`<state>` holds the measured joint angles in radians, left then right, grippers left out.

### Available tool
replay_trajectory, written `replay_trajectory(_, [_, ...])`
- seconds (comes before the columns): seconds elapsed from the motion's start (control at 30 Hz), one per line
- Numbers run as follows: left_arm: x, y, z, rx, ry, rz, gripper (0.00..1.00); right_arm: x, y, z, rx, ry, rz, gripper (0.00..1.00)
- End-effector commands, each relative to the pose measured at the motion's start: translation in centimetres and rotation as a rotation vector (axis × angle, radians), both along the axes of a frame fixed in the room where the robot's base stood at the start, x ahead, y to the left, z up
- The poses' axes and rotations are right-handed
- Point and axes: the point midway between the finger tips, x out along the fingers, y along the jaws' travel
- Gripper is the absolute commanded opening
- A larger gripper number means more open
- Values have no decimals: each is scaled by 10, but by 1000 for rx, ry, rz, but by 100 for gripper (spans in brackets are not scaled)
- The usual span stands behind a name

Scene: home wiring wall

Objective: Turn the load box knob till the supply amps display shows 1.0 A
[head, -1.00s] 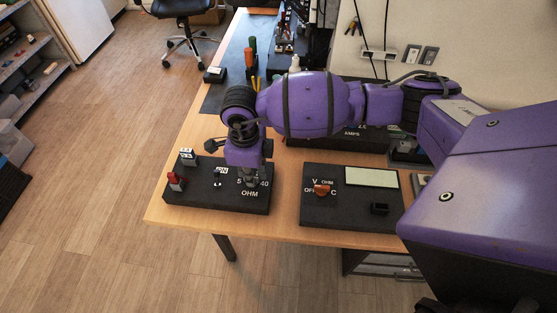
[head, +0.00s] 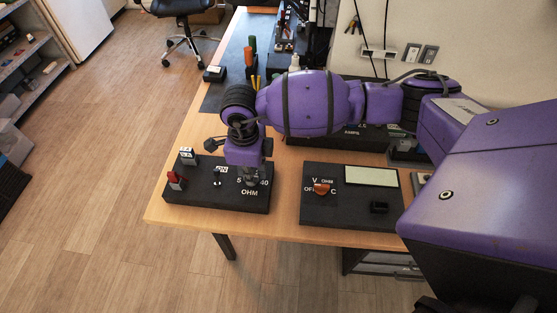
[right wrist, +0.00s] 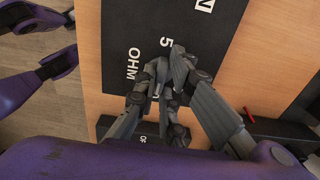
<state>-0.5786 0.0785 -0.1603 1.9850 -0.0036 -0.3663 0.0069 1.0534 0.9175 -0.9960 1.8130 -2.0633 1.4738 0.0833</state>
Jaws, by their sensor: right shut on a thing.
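The load box (head: 205,196) is a black box at the near left of the table, marked OHM, with numbers along a scale. My right gripper (head: 251,178) points down onto its right part, between the 5 and the 40. In the right wrist view the fingers of my right gripper (right wrist: 167,82) are closed together over the box beside the 5 and OHM marks. They are shut on the knob, which they hide. The supply (head: 375,135), marked AMPS, stands behind my right arm. The arm covers much of it, and I cannot read its amps display. My left gripper is not in view.
A black meter box (head: 340,212) with an orange knob (head: 322,189) and a pale blank screen (head: 371,176) sits to the right. A red terminal (head: 176,180) stands on the load box's left end. Tools stand at the back. The table's front edge is close.

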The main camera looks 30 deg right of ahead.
Motion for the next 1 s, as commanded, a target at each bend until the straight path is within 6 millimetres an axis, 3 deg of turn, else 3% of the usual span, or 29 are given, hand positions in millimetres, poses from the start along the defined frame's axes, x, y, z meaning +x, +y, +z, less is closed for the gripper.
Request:
replay_trajectory(0.23, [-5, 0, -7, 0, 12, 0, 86, 2, 1, 1, 0, -5, 156, 0])
replay_trajectory(0.57, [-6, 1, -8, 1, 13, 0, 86, 2, 1, 2, 1, -6, 184, 0])
replay_trajectory(0.8, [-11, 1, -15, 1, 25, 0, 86, 2, 1, 1, 0, -5, 333, 0])
replay_trajectory(1.0, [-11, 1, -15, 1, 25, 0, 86, 2, 1, 2, 0, -5, 349, 0])
